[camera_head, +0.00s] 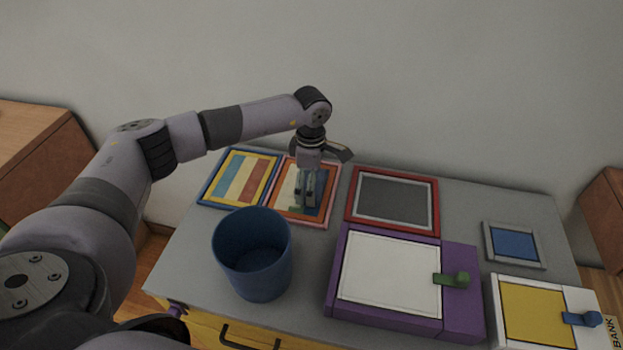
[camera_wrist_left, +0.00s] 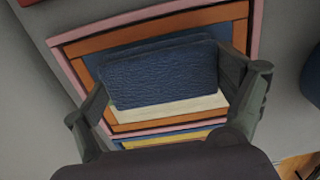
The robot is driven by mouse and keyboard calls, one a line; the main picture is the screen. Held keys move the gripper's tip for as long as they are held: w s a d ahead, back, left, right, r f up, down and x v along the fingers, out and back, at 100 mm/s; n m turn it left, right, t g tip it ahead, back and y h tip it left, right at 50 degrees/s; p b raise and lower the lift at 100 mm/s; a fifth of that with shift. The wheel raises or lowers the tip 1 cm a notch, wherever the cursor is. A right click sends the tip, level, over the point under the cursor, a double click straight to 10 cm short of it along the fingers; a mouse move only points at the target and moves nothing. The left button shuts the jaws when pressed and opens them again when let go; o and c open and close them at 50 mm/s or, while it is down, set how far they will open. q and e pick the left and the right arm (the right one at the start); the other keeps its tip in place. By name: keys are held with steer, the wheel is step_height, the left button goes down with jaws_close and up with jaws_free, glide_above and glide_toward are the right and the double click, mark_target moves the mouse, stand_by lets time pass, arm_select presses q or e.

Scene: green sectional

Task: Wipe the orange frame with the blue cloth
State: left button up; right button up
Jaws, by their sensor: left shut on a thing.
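The orange frame (camera_head: 280,193) lies flat near the back of the grey top, with a pink outer edge and a picture inside. It also fills much of the left wrist view (camera_wrist_left: 150,31), where blue and cream parts of the picture show. My left gripper (camera_head: 307,203) points down over the frame. In the left wrist view its fingers (camera_wrist_left: 168,82) are shut on the blue cloth (camera_wrist_left: 158,74), a dark blue folded pad that covers the frame's middle. I cannot tell whether the cloth touches the frame. The cloth is mostly hidden in the head view. My right gripper is out of view.
A striped picture in a blue frame (camera_head: 208,192) lies just left. A red-framed grey panel (camera_head: 394,197) lies right. A blue bin (camera_head: 254,262) stands in front. A purple box (camera_head: 390,275), a small blue panel (camera_head: 514,243) and a yellow panel (camera_head: 532,312) sit farther right.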

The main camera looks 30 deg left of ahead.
arm_select(q)
steer(key=shift+w+r+p, duration=0.1)
steer(key=shift+r+p, duration=2.1)
steer(key=shift+r, duration=1.25)
steer(key=shift+r+p, duration=0.6)
steer(key=shift+r, duration=0.5)
steer(key=shift+r, duration=0.2)
step_height(320, 180, up, 6)
steer(key=p, duration=0.2)
steer(key=s+d+m+b, duration=0.1)
steer(key=s+d+m, duration=0.3)
steer(key=s+m, duration=0.5)
steer(key=s+d+m+b, duration=0.1)
steer(key=s+d+m, duration=0.3)
steer(key=s+m, duration=0.5)
steer(key=r+m, duration=0.1)
steer(key=m, duration=0.2)
steer(key=shift+s+d, duration=0.25)
steer(key=shift+s, duration=0.15)
